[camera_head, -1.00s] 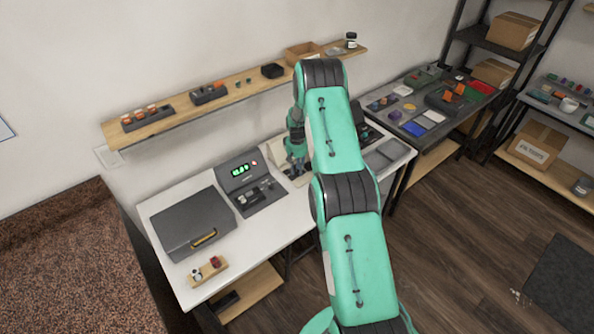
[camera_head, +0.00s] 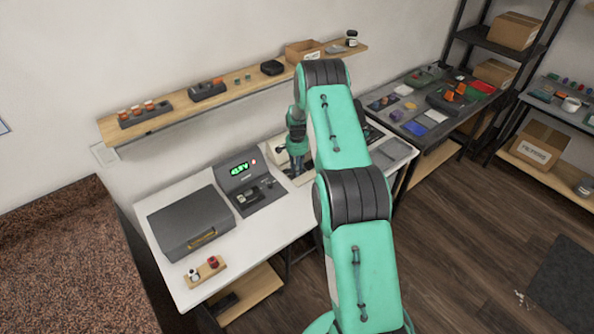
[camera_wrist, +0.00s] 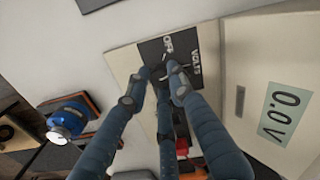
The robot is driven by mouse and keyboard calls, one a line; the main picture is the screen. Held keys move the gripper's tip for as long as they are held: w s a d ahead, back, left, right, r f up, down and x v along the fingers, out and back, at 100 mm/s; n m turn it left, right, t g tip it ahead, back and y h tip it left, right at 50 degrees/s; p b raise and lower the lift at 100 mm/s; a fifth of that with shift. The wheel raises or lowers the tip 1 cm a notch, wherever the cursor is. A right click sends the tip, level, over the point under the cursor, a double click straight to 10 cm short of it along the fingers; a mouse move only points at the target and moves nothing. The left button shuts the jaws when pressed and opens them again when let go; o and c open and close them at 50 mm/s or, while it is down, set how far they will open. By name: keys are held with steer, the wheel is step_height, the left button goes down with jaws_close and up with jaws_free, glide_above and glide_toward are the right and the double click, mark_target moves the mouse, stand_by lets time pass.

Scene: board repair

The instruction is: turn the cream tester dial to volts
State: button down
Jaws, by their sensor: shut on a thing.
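The cream tester (camera_wrist: 235,50) fills the upper right of the wrist view. It has a dark panel with the labels OFF and VOLTS (camera_wrist: 195,62) and a pale green display (camera_wrist: 284,114) reading 0.0 V. My gripper (camera_wrist: 166,74) is shut on the dark dial (camera_wrist: 161,70) in front of that panel. The fingertips hide most of the dial, so I cannot tell its exact pointing. In the head view, my gripper (camera_head: 297,162) is down at the bench, and my arm hides most of the tester.
A grey meter unit (camera_head: 248,186) with a lit green display and a closed grey case (camera_head: 190,222) stand to the left on the white bench (camera_head: 270,232). A blue-and-white round part (camera_wrist: 68,118) is at the left of the wrist view. A wooden shelf (camera_head: 228,92) runs above.

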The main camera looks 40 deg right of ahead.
steer(key=shift+m, duration=1)
steer(key=c, duration=1.5)
jaws_free()
steer(key=shift+r, duration=0.1)
step_height(320, 180, up, 12)
steer(key=shift+f, duration=0.15)
